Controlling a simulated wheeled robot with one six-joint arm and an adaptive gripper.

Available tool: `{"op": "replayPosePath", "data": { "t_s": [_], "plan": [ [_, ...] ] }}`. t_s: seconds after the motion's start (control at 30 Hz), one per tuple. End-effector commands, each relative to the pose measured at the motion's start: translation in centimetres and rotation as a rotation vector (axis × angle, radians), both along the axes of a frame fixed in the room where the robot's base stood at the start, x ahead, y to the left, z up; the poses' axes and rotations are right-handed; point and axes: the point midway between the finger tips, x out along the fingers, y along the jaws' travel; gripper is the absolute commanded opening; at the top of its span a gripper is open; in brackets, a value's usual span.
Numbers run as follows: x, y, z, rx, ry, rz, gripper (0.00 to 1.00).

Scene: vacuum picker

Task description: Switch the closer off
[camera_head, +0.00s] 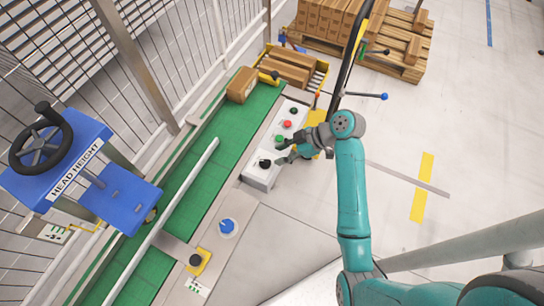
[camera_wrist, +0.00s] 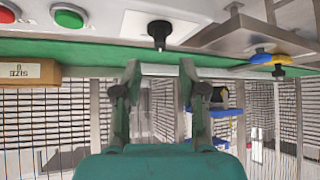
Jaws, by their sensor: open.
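A grey control panel (camera_head: 259,178) stands beside the green conveyor in the head view. It carries a black knob (camera_head: 265,163), a green button (camera_head: 279,139) and a red button (camera_head: 287,124). My gripper (camera_head: 282,157) is just right of the black knob in that view. In the wrist view my gripper (camera_wrist: 160,70) is open and empty, with the black knob (camera_wrist: 159,33) above the gap between its fingertips. The knob appears apart from both fingers. The green button (camera_wrist: 69,16) is up and left of them. Any marking around the knob is too small to read.
A green conveyor (camera_head: 190,170) with a cardboard box (camera_head: 242,85) runs along a wire fence. A blue unit labelled HEAD HEIGHT (camera_head: 80,170) with a black handwheel (camera_head: 40,140) stands left. A blue knob (camera_head: 227,226) and a yellow-based black knob (camera_head: 197,261) sit below. Open floor lies right.

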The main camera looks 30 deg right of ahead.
Motion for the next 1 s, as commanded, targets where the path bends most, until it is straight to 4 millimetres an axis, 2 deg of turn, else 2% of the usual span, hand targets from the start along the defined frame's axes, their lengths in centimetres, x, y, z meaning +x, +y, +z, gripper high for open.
{"op": "replayPosePath", "data": {
  "t_s": [0.2, 0.4, 1.0],
  "plan": [
    [-1.3, -2.4, 2.6, -0.001, -0.001, -0.003, 0.42],
    [-1.9, -3.3, 3.7, 0.000, 0.000, -0.001, 0.42],
    [-2.0, -3.3, 3.8, 0.001, 0.001, -0.001, 0.42]
  ]
}}
